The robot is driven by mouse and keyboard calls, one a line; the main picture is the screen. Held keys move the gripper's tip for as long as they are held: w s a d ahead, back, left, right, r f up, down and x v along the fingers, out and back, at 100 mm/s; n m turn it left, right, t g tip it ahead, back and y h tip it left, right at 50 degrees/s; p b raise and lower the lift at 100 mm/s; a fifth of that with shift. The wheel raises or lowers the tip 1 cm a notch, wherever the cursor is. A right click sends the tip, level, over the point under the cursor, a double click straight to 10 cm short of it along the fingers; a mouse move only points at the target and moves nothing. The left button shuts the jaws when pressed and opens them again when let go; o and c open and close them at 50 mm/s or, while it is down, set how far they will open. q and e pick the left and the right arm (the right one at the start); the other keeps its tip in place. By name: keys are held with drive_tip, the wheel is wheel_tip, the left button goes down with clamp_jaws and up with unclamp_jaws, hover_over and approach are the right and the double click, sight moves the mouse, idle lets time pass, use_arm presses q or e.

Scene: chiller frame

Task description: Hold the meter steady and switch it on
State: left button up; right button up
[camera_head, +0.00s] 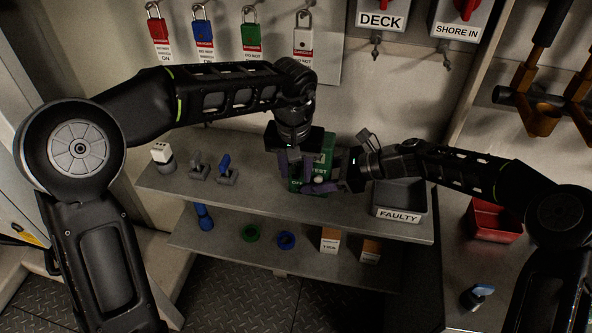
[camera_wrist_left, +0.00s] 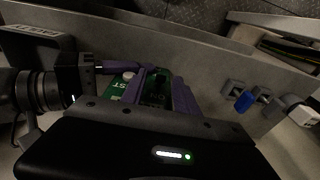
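The green meter (camera_head: 327,153) stands on the upper shelf, with part of its white lettering showing. In the left wrist view the meter (camera_wrist_left: 118,87) shows a black dial-like part. My left gripper (camera_head: 294,172) comes down over it. Its purple fingers (camera_wrist_left: 160,92) are apart, on either side of the dark part; I cannot tell whether they touch it. My right gripper (camera_head: 322,187) reaches in from the right, low at the meter, with a purple finger across its front. Its other finger is hidden, so its grip cannot be seen. The grippers hide much of the meter.
A grey FAULTY bin (camera_head: 400,203) stands right of the meter, close to my right gripper. Switch-like parts (camera_head: 222,170) stand on the shelf's left. The lower shelf (camera_head: 215,245) holds rings and small boxes. Padlocks (camera_head: 303,38) hang above.

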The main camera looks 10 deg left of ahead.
use_arm(q)
wheel_tip(320, 180, up, 11)
drive_tip(key=s, duration=0.1)
drive_tip(key=shift+s+r, duration=0.2)
use_arm(e)
drive_tip(key=o, duration=1.1)
drive_tip(key=shift+c, duration=0.2)
drive_tip(key=shift+w+d, duration=0.1)
drive_tip(key=shift+d, duration=0.05)
drive_tip(key=v, duration=1.1)
drive_tip(key=shift+d+r, duration=0.2)
drive_tip(key=shift+d, duration=0.15)
use_arm(q)
drive_tip(key=shift+f, duration=0.1)
